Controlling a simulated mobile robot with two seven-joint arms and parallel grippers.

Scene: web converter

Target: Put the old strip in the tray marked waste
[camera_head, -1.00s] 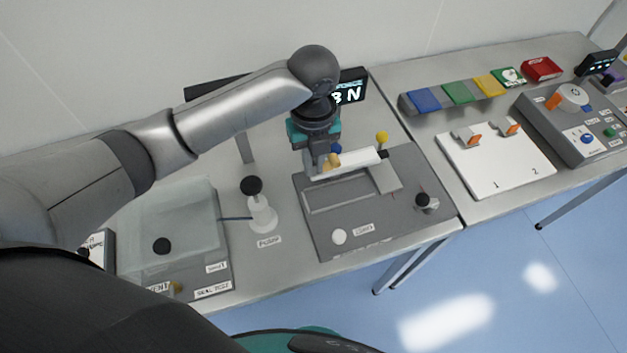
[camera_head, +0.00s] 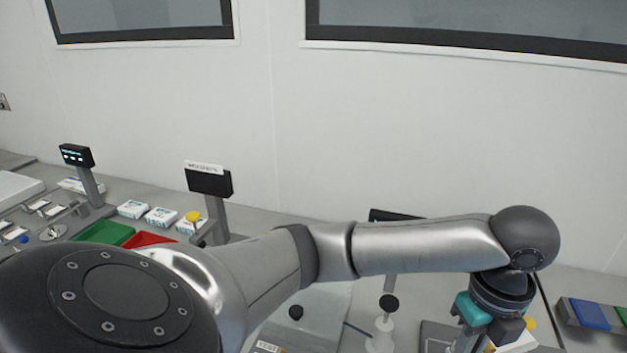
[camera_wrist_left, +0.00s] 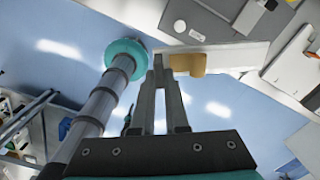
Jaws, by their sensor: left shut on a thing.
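My left gripper (camera_wrist_left: 160,68) is shut at the end of a long white strip with a tan piece (camera_wrist_left: 187,64) on it, which I take for the old strip. The strip runs right from the fingertips in the left wrist view, over the edge of a grey fixture. In the head view the left gripper (camera_head: 468,344) is at the bottom edge, with part of the white strip (camera_head: 517,343) to its right. A red tray (camera_head: 148,240) and a green tray (camera_head: 103,233) lie on the left bench. I cannot read a waste mark on either. My right gripper is not in view.
A post with a dark labelled screen (camera_head: 209,181) stands behind the red tray. Several white boxes (camera_head: 161,216) lie near it. A white pump with a black knob (camera_head: 385,325) stands left of the gripper. A yellow knob (camera_head: 529,323) is close on its right.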

